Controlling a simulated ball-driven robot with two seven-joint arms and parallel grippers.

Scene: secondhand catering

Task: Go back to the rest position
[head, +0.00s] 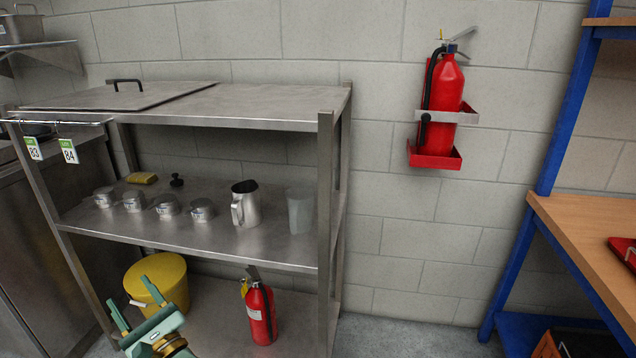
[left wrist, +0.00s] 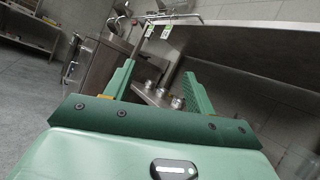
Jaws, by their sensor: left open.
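My left gripper (head: 137,314) shows at the lower left of the head view, in front of the steel shelf unit (head: 262,104) and overlapping the yellow bucket on its lower shelf. Its two green fingers are apart with nothing between them. In the left wrist view the open fingers (left wrist: 155,88) point toward the shelf unit, with small metal cups (left wrist: 177,102) beyond them. My right gripper is in neither view.
The middle shelf holds several metal cups (head: 167,205), a steel pitcher (head: 245,204) and a clear beaker (head: 300,210). Below are a yellow bucket (head: 172,277) and a red extinguisher (head: 261,314). Another extinguisher (head: 446,88) hangs on the wall. A blue-framed wooden bench (head: 590,235) stands right.

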